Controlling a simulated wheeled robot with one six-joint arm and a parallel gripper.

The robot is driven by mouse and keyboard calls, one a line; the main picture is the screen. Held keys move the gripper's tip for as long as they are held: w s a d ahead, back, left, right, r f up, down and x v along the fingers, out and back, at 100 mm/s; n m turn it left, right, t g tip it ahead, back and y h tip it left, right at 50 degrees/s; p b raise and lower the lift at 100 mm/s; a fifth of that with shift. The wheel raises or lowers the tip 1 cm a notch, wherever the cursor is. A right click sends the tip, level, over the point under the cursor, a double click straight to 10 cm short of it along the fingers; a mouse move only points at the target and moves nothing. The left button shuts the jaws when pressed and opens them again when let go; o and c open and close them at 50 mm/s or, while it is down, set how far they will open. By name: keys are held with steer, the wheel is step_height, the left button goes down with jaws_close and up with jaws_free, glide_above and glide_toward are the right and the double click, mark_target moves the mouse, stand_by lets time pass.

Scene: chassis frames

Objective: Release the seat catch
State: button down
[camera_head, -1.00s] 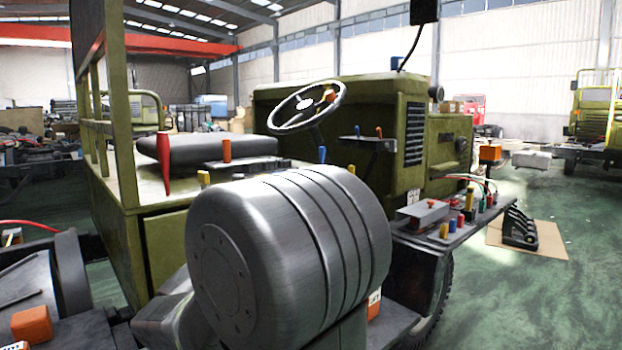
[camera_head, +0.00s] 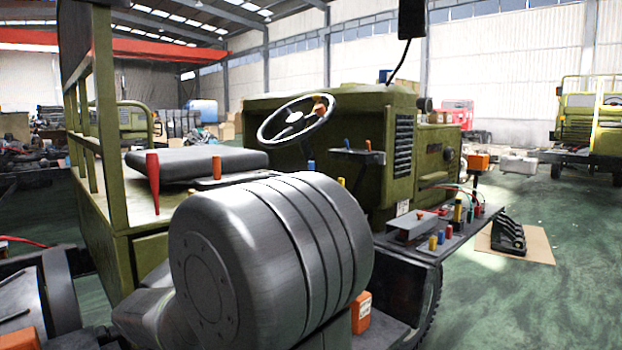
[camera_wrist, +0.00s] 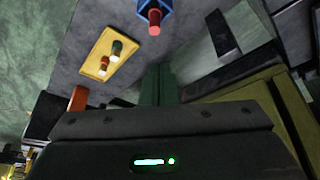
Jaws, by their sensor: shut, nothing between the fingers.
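The dark seat cushion (camera_head: 200,162) lies on the olive vehicle's deck in the head view. A red tapered handle (camera_head: 153,182) stands upright at its near left side, and an orange handle (camera_head: 217,167) stands at its near edge. I cannot tell which part is the seat catch. My gripper (camera_wrist: 160,70) shows in the wrist view as dark fingers together above its dark housing, with nothing between them. Ahead of it are a blue holder (camera_wrist: 151,8) with a red knob and a yellow plate (camera_wrist: 95,60) with small knobs. My gripper does not show in the head view.
A steering wheel (camera_head: 296,120) stands behind the seat. A side shelf (camera_head: 440,246) carries several coloured knobs.

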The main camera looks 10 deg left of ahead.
steer(key=a+r+n+g+p, duration=0.1)
steer(key=a+r+n+p, duration=0.1)
steer(key=r+p, duration=0.9)
steer(key=w+a+r+n+p, duration=0.1)
steer(key=a+r+p, duration=0.3)
steer(key=r+p, duration=0.7)
step_height(320, 180, up, 18)
steer(key=shift+f+n+g+p, duration=0.1)
steer(key=shift+n+g+p, duration=0.3)
steer(key=shift+w, duration=0.1)
